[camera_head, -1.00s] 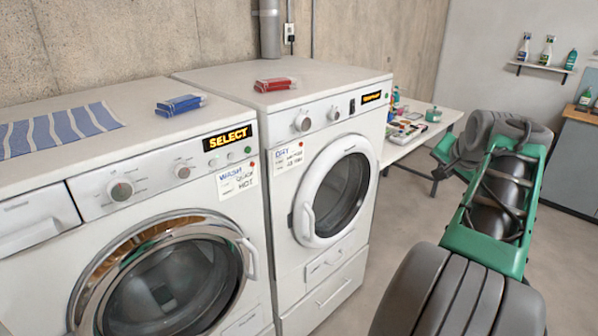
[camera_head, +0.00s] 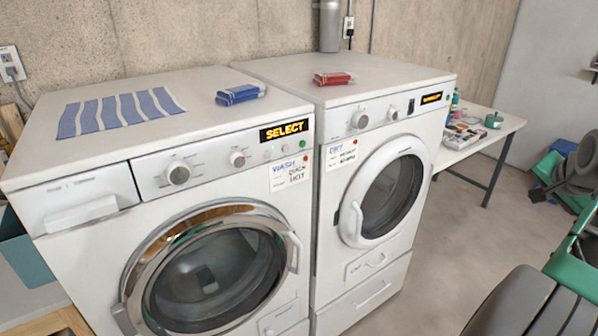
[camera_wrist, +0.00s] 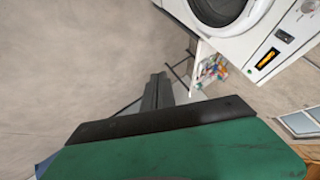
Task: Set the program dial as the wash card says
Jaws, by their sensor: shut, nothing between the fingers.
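The washer (camera_head: 105,215) stands at the left with a glossy chrome-rimmed door. Its panel has a larger left knob (camera_head: 178,173) and a smaller right knob (camera_head: 238,159); which one is the program dial is not labelled legibly. Its display (camera_head: 284,130) reads SELECT. The wash card (camera_head: 290,172) hangs at the panel's right end; it reads WASH, with lines that look like QUICK and HOT. My gripper (camera_wrist: 158,80) shows in the wrist view, its dark fingers together and empty, over bare floor, away from the washer. In the head view my arm is at the right edge.
The dryer (camera_head: 330,255) stands right of the washer with its own dry card (camera_head: 341,153). A cluttered side table (camera_head: 508,121) stands behind right. Floor ahead of the dryer is clear.

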